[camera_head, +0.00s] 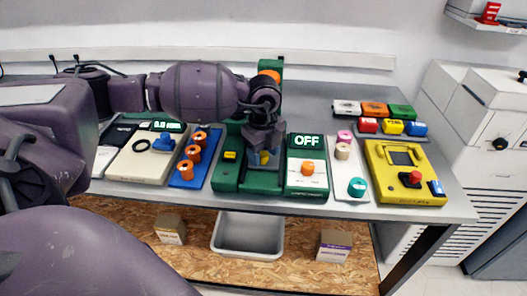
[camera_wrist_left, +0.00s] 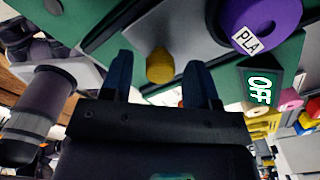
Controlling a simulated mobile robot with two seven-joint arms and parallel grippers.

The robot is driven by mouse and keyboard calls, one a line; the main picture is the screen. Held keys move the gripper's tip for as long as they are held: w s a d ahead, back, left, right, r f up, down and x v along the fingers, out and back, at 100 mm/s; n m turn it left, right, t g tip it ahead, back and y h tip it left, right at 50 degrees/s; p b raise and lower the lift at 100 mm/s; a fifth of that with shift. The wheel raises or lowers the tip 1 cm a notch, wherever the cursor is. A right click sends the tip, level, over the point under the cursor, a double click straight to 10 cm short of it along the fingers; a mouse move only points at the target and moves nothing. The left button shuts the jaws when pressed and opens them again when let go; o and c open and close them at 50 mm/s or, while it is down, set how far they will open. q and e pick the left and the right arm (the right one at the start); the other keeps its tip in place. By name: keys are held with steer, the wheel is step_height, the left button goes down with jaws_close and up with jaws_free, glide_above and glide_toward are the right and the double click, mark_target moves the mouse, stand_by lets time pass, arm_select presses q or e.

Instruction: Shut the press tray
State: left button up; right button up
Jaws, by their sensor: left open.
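The green press (camera_head: 228,178) stands mid-bench, with a tall green column (camera_head: 271,63) behind my arm. A yellow knob (camera_wrist_left: 160,66) shows at a green edge of the machine in the left wrist view. A bit of yellow also shows under my gripper in the head view. My left gripper (camera_head: 263,152) points down over the press, open. In the wrist view its two dark fingers stand either side of the knob, and I cannot tell whether they touch it. My arm and gripper hide much of the press, and how far its tray is out is unclear. My right gripper is out of view.
An OFF display panel with an orange knob (camera_head: 307,168) stands right of the press. A blue strip with orange knobs (camera_head: 185,168) is left. A yellow box (camera_head: 405,185) sits farther right. A grey bin (camera_head: 248,235) is on the shelf below.

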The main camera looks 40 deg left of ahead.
arm_select(q)
step_height(320, 180, up, 11)
steer(key=p, duration=0.1)
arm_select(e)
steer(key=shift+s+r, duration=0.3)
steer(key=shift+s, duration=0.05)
arm_select(q)
steer(key=shift+f, duration=0.1)
steer(key=shift+c, duration=0.3)
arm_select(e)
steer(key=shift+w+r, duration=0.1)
